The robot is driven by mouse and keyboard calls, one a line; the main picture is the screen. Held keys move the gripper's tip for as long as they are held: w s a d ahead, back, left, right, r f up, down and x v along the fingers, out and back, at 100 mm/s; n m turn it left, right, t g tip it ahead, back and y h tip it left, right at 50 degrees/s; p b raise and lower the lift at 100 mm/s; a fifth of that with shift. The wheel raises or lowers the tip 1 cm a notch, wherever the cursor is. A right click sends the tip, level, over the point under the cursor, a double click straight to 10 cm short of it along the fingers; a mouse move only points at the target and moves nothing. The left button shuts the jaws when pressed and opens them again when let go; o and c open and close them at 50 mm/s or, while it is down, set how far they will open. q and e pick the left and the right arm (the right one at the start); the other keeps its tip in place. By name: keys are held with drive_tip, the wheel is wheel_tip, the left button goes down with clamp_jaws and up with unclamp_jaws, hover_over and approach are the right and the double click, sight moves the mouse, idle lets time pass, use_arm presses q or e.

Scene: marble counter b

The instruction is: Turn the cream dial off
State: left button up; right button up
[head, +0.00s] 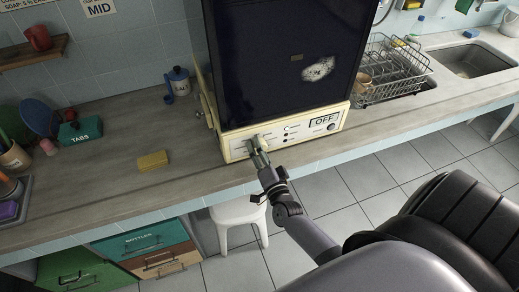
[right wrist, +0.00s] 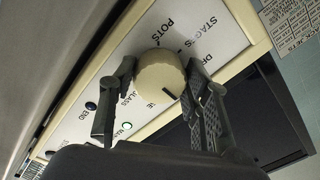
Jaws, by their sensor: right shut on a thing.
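The cream dial (right wrist: 158,72) is a round knob on the white front panel (right wrist: 215,30) of a machine. My right gripper (right wrist: 162,76) is shut on the dial, one finger on each side. In the head view the right gripper (head: 259,152) is at the panel and mostly covers the dial. My left gripper is not in view.
The dark-fronted machine (head: 285,60) stands on the counter (head: 110,190). A dish rack (head: 395,70) and sink (head: 472,60) are at right. A white stool (head: 238,212) stands below the counter edge.

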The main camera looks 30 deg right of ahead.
drive_tip(key=shift+f+n, duration=0.1)
drive_tip(key=shift+n, duration=0.2)
idle(0.4)
drive_tip(key=o, duration=1.2)
drive_tip(key=shift+c, duration=0.2)
drive_tip(key=v, duration=1.2)
